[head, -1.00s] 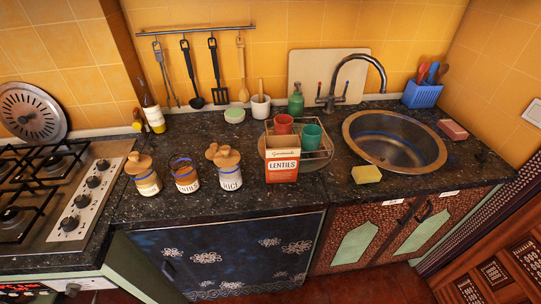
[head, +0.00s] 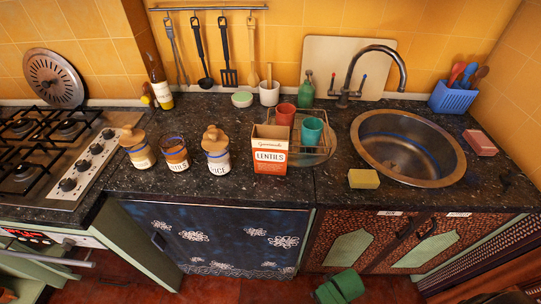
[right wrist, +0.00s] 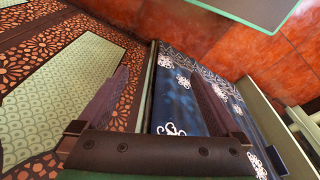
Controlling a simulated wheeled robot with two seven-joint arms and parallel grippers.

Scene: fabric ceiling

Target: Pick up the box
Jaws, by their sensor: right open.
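The box is a white and orange-red carton (head: 271,155) labelled "LENTILS". In the head view it stands upright on the dark speckled counter, near its front edge, just in front of a wire rack. My right gripper (right wrist: 160,74) shows in the right wrist view with its two fingers wide apart and nothing between them. It faces the cupboard fronts and the red floor, away from the box, which is not in that view. A green part at the bottom of the head view looks like my own arm. My left gripper is not in view.
Several jars (head: 176,153) stand left of the box. Behind it, a red cup (head: 285,114) and a teal cup (head: 312,130) sit in the rack (head: 318,155). A yellow sponge (head: 364,179) and the sink (head: 408,150) lie to the right. The counter (head: 230,190) left of the box's front is clear.

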